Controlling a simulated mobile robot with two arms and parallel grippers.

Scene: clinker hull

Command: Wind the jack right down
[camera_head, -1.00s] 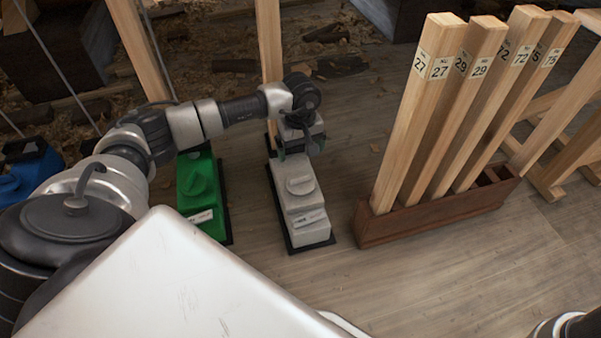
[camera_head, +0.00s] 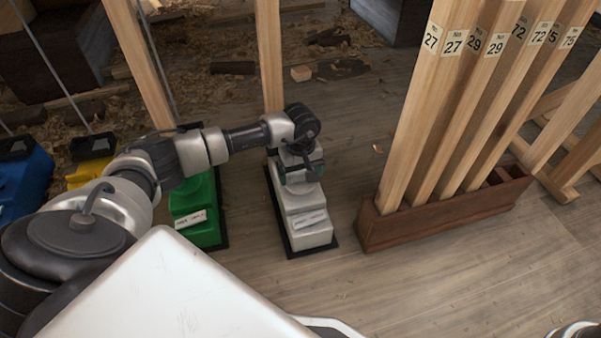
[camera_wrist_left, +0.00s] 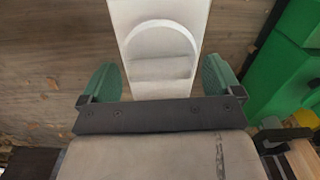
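A light grey jack (camera_head: 306,221) stands on a dark base plate on the floor, with a white label too small to read. My left gripper (camera_head: 300,178) is over its top and hides the knob in the head view. In the left wrist view the gripper's green fingertips (camera_wrist_left: 160,80) are wide apart, one to each side of the jack's pale round knob (camera_wrist_left: 160,66) with its raised bar. I see no grip on it; whether the fingers touch it I cannot tell. My right gripper is out of view.
A green jack (camera_head: 194,222) stands close to the left, with yellow (camera_head: 92,157) and blue (camera_head: 25,190) jacks beyond. A wooden rack (camera_head: 440,220) of numbered posts stands at the right. A tall post (camera_head: 269,60) rises behind the grey jack. Floor in front is clear.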

